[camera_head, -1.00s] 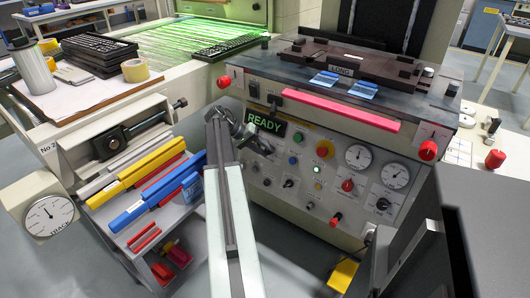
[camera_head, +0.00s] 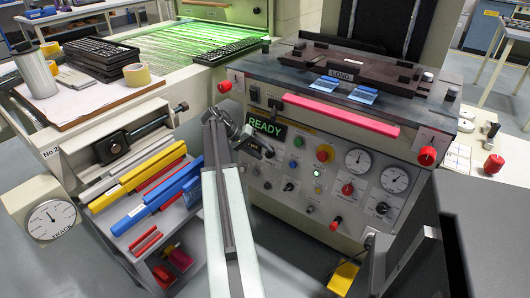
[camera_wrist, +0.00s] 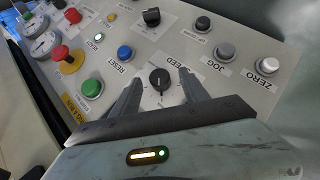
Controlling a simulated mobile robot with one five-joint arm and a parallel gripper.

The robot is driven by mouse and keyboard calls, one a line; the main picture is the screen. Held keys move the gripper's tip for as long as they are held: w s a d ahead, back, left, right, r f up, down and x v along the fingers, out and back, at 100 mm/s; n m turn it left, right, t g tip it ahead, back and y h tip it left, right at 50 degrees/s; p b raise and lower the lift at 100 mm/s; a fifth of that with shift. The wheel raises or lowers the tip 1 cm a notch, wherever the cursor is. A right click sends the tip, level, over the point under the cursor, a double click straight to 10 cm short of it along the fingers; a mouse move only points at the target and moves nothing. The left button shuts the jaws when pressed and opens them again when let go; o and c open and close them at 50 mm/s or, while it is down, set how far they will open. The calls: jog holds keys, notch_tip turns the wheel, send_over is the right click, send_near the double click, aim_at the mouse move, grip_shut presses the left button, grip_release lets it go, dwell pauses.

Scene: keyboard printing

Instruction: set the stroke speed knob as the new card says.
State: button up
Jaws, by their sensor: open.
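The black stroke speed knob (camera_wrist: 159,80) is on the grey control panel in the wrist view, with a label partly hidden and ending in "EED". A white mark shows on its face. My gripper (camera_wrist: 161,86) is open, with one finger on each side of the knob; I cannot tell whether they touch it. I cannot make out a card with a speed setting.
The panel carries RESET (camera_wrist: 125,53), JOG (camera_wrist: 224,51) and ZERO (camera_wrist: 267,66) buttons close to the knob. Another black knob (camera_wrist: 151,17) is above it. A red bar (camera_head: 340,115) runs along the machine's front edge. Coloured bars fill the rack at left.

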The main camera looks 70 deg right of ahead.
jog(key=p+v, duration=0.3)
jog(key=v, duration=0.3)
